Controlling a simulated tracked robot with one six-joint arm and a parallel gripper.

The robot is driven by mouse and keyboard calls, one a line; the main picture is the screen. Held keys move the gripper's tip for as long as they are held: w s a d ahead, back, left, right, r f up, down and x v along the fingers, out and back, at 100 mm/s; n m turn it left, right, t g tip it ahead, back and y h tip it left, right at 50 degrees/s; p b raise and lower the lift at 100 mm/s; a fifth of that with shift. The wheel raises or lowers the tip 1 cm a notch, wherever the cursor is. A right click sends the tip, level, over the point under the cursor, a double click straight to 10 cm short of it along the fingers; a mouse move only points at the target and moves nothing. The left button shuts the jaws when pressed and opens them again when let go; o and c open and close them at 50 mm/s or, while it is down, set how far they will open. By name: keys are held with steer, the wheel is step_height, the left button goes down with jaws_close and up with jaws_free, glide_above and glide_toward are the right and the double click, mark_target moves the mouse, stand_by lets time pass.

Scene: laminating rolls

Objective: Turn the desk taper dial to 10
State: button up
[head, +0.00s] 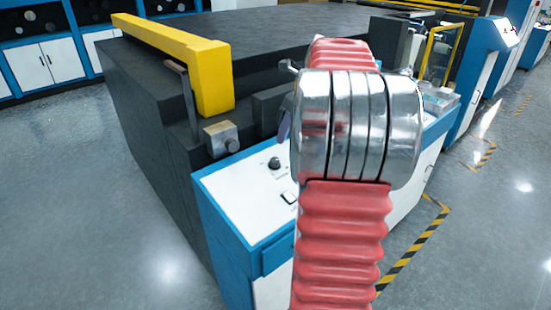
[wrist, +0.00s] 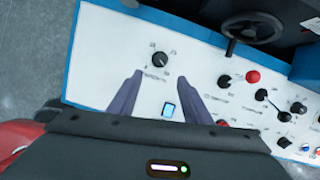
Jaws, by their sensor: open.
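A black dial (wrist: 157,58) with a white pointer line sits on the white control panel (wrist: 90,60) in the wrist view. Small marks ring it and a label lies below, too small to read; I cannot confirm that it is the desk taper dial. It appears to be the black knob (head: 274,163) in the head view. My gripper (wrist: 160,72) is open and empty. Its two dark fingers stand apart, their tips just below the dial in the picture, one toward each side. Whether they touch the panel is unclear. In the head view my arm hides most of the gripper.
A red button (wrist: 253,77), another black knob (wrist: 224,80) and several more controls are to the right. A dark handwheel (wrist: 252,28) stands at the upper right. A yellow bar (head: 212,75) tops the dark machine behind.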

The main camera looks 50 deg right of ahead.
mark_target(276, 160)
steer(key=shift+f, duration=0.1)
steer(key=x, duration=1.3)
steer(key=shift+w+f, duration=0.1)
steer(key=shift+f, duration=0.15)
steer(key=shift+c, duration=0.3)
steer(key=c, duration=1)
